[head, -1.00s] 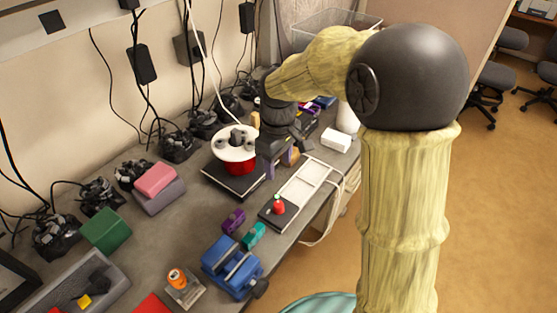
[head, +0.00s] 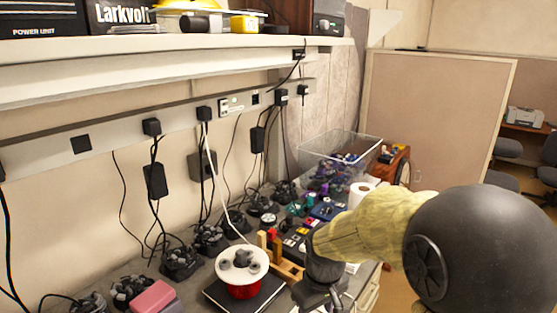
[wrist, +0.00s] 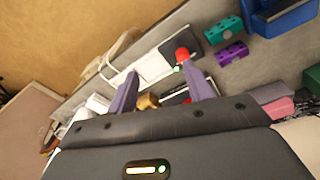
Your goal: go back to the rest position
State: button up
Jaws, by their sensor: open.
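My arm reaches in from the right of the head view, and my gripper's dark wrist part shows at the bottom edge there; its fingers are hard to make out in that view. In the wrist view my gripper (wrist: 162,92) has its two purple fingers spread apart with nothing held between them. It hangs above the workbench (wrist: 225,75). A white frame-like tray (wrist: 150,65) and a small red piece (wrist: 182,53) on a dark base lie beyond the fingertips.
A red pot with a white disc top (head: 243,266) stands left of my arm on a dark plate. A shelf (head: 180,50) overhangs the bench. Purple (wrist: 232,52) and teal blocks (wrist: 222,27) lie nearby.

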jog(key=s+d+f+m+t, duration=0.1)
jog(key=s+d+f+m, duration=0.1)
jog(key=s+d+m, duration=0.3)
jog(key=s+d, duration=0.2)
jog(key=s, duration=0.1)
jog(key=shift+f+m, duration=0.4)
jog(key=shift+s, duration=0.1)
dwell(1.4)
